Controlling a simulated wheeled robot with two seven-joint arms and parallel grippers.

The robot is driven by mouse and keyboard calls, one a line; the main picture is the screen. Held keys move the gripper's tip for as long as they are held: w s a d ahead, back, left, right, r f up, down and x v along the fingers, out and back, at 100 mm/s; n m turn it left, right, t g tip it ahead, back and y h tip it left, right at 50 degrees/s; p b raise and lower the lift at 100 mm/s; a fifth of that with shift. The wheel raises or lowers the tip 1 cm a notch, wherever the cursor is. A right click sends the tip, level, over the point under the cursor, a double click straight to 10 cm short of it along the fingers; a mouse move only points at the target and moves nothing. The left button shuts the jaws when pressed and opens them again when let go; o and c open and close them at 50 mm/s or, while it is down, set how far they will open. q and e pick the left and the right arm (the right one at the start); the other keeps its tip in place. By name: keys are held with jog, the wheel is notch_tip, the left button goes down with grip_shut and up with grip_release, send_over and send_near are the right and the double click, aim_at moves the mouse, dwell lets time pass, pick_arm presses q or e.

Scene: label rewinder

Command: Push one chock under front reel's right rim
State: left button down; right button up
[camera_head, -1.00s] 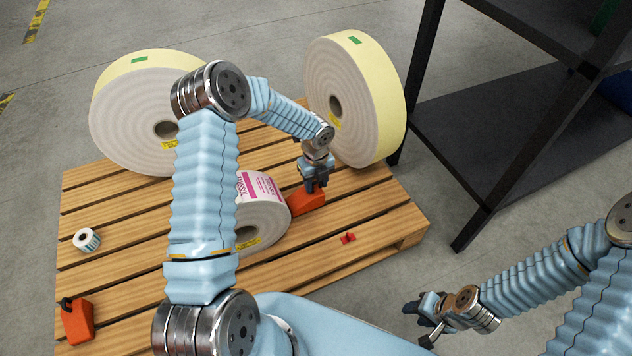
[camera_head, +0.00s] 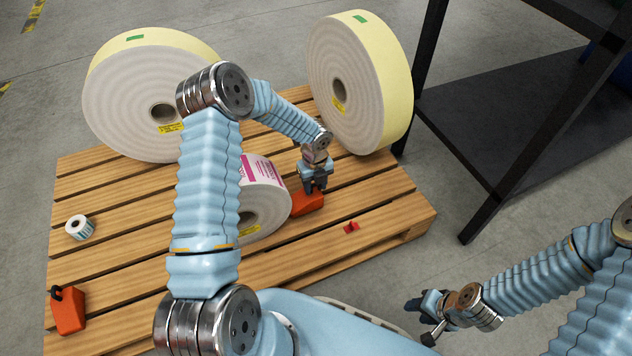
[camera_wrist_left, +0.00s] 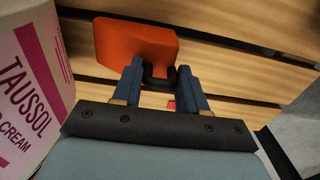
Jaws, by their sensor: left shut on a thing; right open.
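The front reel (camera_head: 267,199), white with pink print, stands on the wooden pallet, partly hidden behind my left arm. An orange chock (camera_head: 309,201) lies against the right side of its rim. My left gripper (camera_head: 314,190) is above this chock. In the left wrist view the gripper (camera_wrist_left: 162,82) is shut on the black handle of the orange chock (camera_wrist_left: 135,46), and the printed reel (camera_wrist_left: 30,85) is at the left. A second orange chock (camera_head: 69,312) with a black handle sits at the pallet's front left. My right gripper (camera_head: 422,318) is open and empty, off the pallet.
Two large yellow-edged reels, one at back left (camera_head: 120,95) and one at back right (camera_head: 395,80), stand on the pallet (camera_head: 350,190). A small label roll (camera_head: 79,228) is at left and a small red piece (camera_head: 351,227) at right. A dark rack (camera_head: 500,130) stands right.

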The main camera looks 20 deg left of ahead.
aim_at(305, 196)
pick_arm(q)
jog(key=shift+f, duration=0.65)
jog(key=shift+s+a+r, duration=0.3)
jog(key=shift+s, duration=0.05)
jog(key=shift+s+a, duration=0.85)
jog(key=shift+s, duration=0.1)
jog(key=c, duration=0.5)
grip_release()
jog(key=shift+f, duration=0.1)
notch_tip(305, 196, up, 14)
jog(key=p, duration=0.3)
